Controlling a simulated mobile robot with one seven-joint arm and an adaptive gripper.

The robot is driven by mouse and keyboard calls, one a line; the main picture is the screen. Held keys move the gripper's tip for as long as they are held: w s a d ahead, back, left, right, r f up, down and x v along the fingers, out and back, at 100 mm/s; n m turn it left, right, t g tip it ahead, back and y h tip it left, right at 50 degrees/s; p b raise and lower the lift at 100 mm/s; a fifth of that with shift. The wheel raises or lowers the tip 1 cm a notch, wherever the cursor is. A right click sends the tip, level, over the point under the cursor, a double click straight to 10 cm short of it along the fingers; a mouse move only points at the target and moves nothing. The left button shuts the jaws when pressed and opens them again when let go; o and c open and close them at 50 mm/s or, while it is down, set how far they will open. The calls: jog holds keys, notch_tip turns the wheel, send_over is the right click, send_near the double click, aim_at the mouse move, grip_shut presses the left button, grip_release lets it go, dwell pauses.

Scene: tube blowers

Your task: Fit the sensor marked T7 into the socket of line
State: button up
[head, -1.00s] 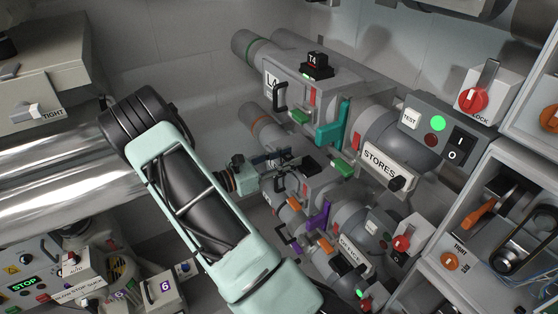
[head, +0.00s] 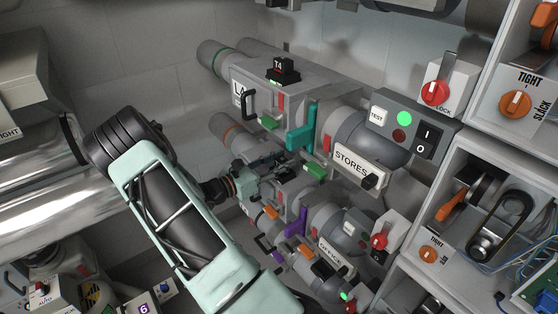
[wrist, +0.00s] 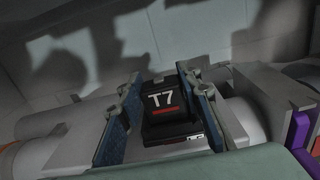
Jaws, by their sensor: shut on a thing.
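The sensor marked T7 (wrist: 166,100) is a black block with white lettering and a red stripe. In the wrist view it sits between the two blue-padded fingers of my gripper (wrist: 158,112), which is shut on it. Grey line housing shows below and behind it; I cannot tell whether the sensor touches it. In the head view my gripper (head: 290,166) is over the lower line, left of the STORES blower (head: 357,165). A black sensor marked T4 (head: 282,68) stands on the upper line, L4 (head: 239,93). The socket under T7 is hidden.
A teal lever (head: 302,130) and a green part (head: 315,171) stand close to my gripper. A purple lever (head: 296,223) and the OFFICE blower (head: 335,250) lie below. Shelf boxes with orange knobs (head: 428,255) fill the right. A shiny pipe (head: 45,190) runs at left.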

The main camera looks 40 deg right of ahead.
jog(key=shift+f+b, duration=0.35)
jog(key=shift+f, duration=0.3)
dwell(0.5)
jog(key=o, duration=1.2)
jog(key=shift+a, duration=0.1)
jog(key=a, duration=0.4)
jog(key=w+a, duration=0.1)
jog(key=a, duration=0.6)
jog(key=shift+w+a, duration=0.15)
jog(key=shift+a, duration=0.25)
